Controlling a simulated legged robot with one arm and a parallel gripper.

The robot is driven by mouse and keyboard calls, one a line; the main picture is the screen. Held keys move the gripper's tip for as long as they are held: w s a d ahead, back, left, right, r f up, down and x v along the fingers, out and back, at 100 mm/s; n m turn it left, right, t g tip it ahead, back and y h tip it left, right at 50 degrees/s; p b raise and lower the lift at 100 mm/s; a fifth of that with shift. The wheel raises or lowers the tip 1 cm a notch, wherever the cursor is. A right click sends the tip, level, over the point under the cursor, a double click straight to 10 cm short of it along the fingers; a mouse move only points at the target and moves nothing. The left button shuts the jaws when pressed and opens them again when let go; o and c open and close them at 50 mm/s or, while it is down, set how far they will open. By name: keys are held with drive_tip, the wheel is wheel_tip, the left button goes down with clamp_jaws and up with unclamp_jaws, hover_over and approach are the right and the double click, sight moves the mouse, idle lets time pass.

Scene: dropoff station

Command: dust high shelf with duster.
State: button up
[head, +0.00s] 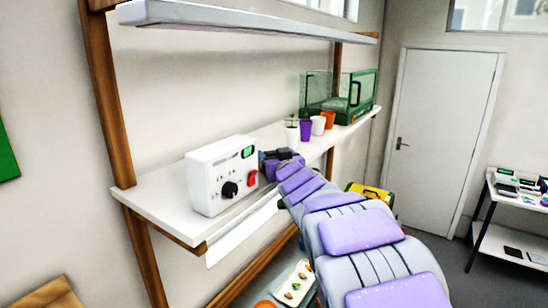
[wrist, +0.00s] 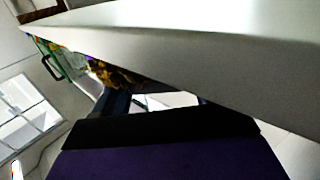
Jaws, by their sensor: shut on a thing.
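The high shelf (head: 240,20) is a long pale board at the top of the head view, above a lower white shelf (head: 160,195). My gripper (head: 283,158) is at the lower shelf's level, beside the white control box. In the wrist view, my gripper (wrist: 150,108) shows as dark parts close below a broad pale board (wrist: 200,40). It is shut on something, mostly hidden. A dark yellow, mottled patch (wrist: 115,76) shows beyond it; I cannot tell if this is the duster. No duster is clear in the head view.
The lower shelf holds the white control box (head: 222,176), small pots (head: 306,129) and a green-framed glass case (head: 358,95). Wooden posts (head: 112,90) flank the shelves. A yellow box (head: 370,190) is behind my arm. A door (head: 445,125) and side table (head: 510,225) are right.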

drive_tip(key=shift+w+a+f+b, duration=0.1)
drive_tip(key=shift+w+a+b, duration=0.1)
drive_tip(key=shift+w+a, duration=0.25)
drive_tip(key=shift+w+a+f+b, duration=0.1)
drive_tip(key=shift+w+a+b, duration=0.1)
drive_tip(key=shift+a, duration=0.3)
drive_tip(key=shift+s+d, duration=0.15)
drive_tip(key=shift+d, duration=0.05)
